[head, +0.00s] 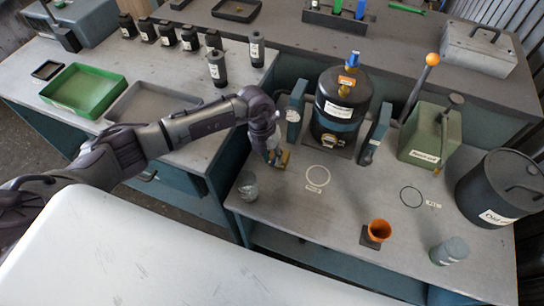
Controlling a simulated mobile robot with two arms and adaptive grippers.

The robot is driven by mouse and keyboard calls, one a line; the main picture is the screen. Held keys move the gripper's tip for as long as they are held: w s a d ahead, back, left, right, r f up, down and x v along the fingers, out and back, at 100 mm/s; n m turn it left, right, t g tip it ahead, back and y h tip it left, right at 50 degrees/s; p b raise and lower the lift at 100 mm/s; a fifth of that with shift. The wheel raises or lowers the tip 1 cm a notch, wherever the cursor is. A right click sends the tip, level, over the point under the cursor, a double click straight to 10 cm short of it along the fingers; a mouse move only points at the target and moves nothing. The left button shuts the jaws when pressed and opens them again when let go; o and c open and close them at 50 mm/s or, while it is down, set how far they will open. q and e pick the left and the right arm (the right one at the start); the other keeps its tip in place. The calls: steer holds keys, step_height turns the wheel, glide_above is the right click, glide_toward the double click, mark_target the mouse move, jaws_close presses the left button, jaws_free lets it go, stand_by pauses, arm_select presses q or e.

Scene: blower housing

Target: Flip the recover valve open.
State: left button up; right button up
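No part carries a label I can read as the recover valve. A black tank (340,105) with a white label stands upright at the back of the right bench. On its top are an orange fitting (346,81) and a blue part (354,60). Blue-grey upright pieces stand on both sides of the tank, the right one (375,135) in plain view. My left gripper (277,155) points down in front of the left upright, beside a small brass-coloured piece (284,160). Its fingers are too small to tell open from shut, or whether they touch the piece. My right gripper is out of view.
A green box (430,135) with a lever and a dark drum (502,188) stand at right. The bench around the marked circle (317,176) is clear. A green tray (83,90) lies left.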

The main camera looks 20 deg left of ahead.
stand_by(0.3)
arm_select(q)
step_height(320, 180, up, 12)
steer(key=a, duration=0.2)
steer(key=shift+a, duration=0.2)
steer(key=shift+f, duration=0.15)
